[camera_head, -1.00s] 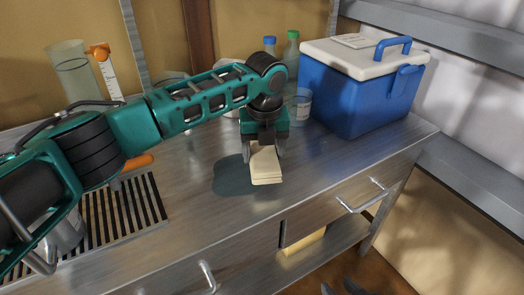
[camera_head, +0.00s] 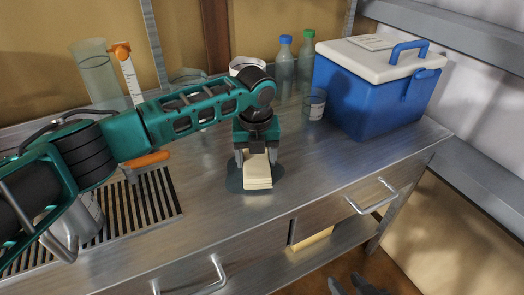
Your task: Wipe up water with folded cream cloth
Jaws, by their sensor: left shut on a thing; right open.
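The folded cream cloth (camera_head: 257,178) is a small layered pad held low at the metal counter. My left gripper (camera_head: 256,155) is shut on it, with a finger on each side of its upper part. The cloth and gripper hide part of the patch, and I cannot tell how firmly the cloth touches the counter. My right gripper (camera_head: 350,287) is open and empty at the bottom edge, in front of the counter and away from the cloth.
A blue cooler (camera_head: 370,95) with a white lid stands at right on the counter (camera_head: 220,230). Bottles (camera_head: 305,62) and a glass (camera_head: 314,105) stand behind the cloth. A slotted drain (camera_head: 150,205) and an orange-handled tool (camera_head: 150,160) are at left. The front middle is clear.

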